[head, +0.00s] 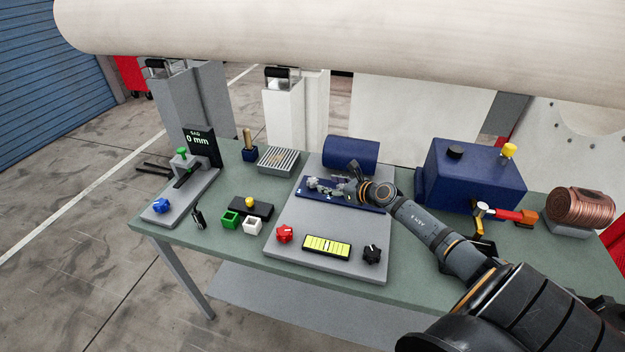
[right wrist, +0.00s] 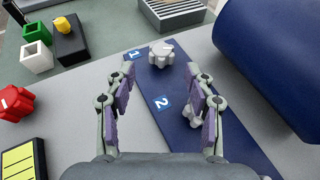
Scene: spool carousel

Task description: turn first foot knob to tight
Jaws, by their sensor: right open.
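A dark blue strip (head: 328,196) lies on the grey plate, and it shows large in the right wrist view (right wrist: 222,148). A pale grey knob (head: 312,183) sits at the strip's left end; in the right wrist view this knob (right wrist: 161,49) is beside the label 1. A second pale knob (right wrist: 193,112) is beside the label 2, partly hidden by a finger. My right gripper (head: 348,184) is over the strip. Its jaws (right wrist: 163,84) are open and empty, with the first knob beyond the fingertips. My left gripper is not in view.
A blue cylinder (head: 350,153) lies just behind the strip. A red knob (head: 284,234), a yellow display (head: 327,246) and a black knob (head: 372,255) are at the front of the plate. A large blue box (head: 470,178) stands to the right.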

